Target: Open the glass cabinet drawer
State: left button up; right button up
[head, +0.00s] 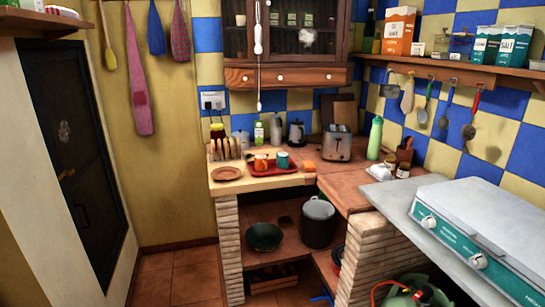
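The glass cabinet (350,40) hangs on the tiled wall at the top middle of the head view, cut off by the top edge. Its glass doors show small boxes on a shelf behind them. Below the doors is a wooden drawer row: a narrow left drawer front (236,77) and a wider right drawer front (305,76), with small white knobs. Both fronts look flush with the cabinet, so shut. A thin white hanging utensil (258,40) passes in front of the cabinet. Neither of my grippers is in view.
Below the cabinet, a wooden counter (320,180) holds a toaster (338,145), a green bottle (375,138) and a red tray (268,169). A grey stove (480,220) stands at right. A shelf (440,66) with hanging utensils is at upper right. Tiled floor (180,275) is clear at lower left.

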aim_at(272, 77)
jog(key=i+z, duration=0.3)
jog(key=i, duration=0.35)
jog(key=i+z, duration=0.25)
jog(key=i, duration=0.45)
jog(key=i+j+z, duration=0.1)
jog(key=i+z, duration=0.3)
